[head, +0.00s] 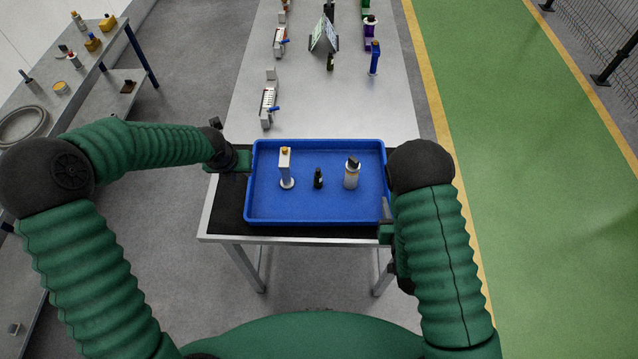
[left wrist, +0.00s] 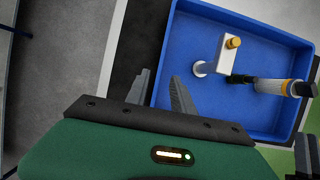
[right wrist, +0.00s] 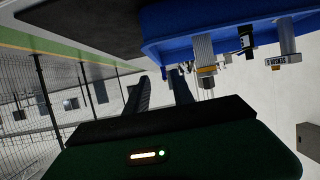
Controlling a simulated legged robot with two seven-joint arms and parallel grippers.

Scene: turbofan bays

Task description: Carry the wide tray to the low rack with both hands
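The wide blue tray (head: 330,219) lies flat on a black mat at the near end of a long grey table. It holds a white post with a yellow cap (head: 285,165), a small dark bottle (head: 318,178) and a white-and-grey cylinder with a dark top (head: 352,173), all upright. My left gripper (head: 243,160) is at the tray's left rim, its fingers (left wrist: 160,82) apart with the rim between them. My right gripper (head: 387,210) is at the right rim, partly hidden by my arm; its fingers (right wrist: 162,80) are apart near the tray's edge. I cannot tell which furniture is the low rack.
The long table (head: 250,105) carries several devices and a tilted display (head: 323,35) beyond the tray. A bench (head: 85,65) with a lower shelf (head: 118,88) and several small objects stands at left. A green walkway (head: 510,120) and a mesh fence (head: 600,40) are at right.

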